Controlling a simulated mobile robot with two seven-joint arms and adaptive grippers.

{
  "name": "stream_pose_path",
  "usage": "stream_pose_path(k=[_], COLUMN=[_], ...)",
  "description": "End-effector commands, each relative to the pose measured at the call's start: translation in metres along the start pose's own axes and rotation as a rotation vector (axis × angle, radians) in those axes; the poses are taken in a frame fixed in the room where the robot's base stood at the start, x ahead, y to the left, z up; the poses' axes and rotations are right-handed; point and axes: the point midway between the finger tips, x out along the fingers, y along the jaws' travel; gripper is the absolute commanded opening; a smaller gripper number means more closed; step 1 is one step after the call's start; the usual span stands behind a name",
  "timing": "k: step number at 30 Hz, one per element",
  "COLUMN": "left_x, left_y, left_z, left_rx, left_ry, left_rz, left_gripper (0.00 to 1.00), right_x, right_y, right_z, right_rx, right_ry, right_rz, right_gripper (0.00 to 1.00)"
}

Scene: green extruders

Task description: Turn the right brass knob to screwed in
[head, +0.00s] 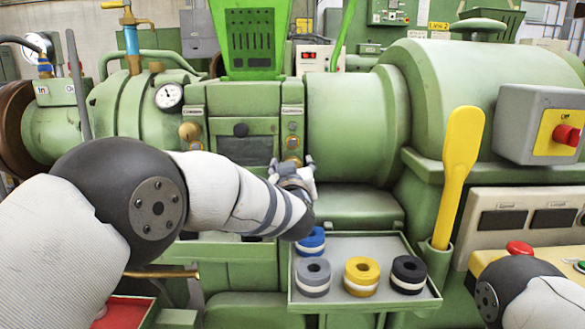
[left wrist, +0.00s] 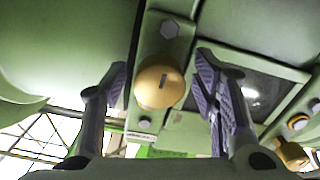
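The right brass knob (head: 292,161) sits on the green panel of the machine, mostly behind my left gripper (head: 292,166) in the head view. The fingers are open, with a gap on both sides of the knob. The left brass knob (head: 189,131) is on the panel's other side and shows at the right edge of the left wrist view (left wrist: 292,155). My right gripper is out of view.
A dark window (head: 246,150) lies between the knobs. Below is a green tray (head: 335,303) with blue, grey, yellow and black rings. A yellow paddle (head: 461,175) stands in a holder at right. A green hopper (head: 248,72) rises above the panel.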

Motion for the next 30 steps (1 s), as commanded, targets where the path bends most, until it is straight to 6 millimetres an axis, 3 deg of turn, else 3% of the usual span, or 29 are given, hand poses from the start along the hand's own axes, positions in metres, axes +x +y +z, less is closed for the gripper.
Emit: stream_pose_path(k=[8, 21, 25, 30], left_x=[-0.007, -0.102, -0.117, -0.121], left_y=[0.001, 0.000, 0.000, 0.000], left_z=[0.001, 0.000, 0.000, 0.000], left_rx=[0.000, 0.001, 0.000, -0.001], left_ry=[-0.003, -0.001, -0.001, -0.001], left_rz=[0.000, 0.001, 0.000, 0.000], left_gripper=[0.54, 0.54, 0.54, 0.54], right_x=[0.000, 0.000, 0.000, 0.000], right_y=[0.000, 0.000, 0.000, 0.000], right_z=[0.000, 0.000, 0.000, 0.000], right_rx=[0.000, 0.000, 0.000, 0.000], right_ry=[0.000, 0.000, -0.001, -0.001], right_rz=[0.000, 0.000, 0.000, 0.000], right_gripper=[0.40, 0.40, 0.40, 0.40])
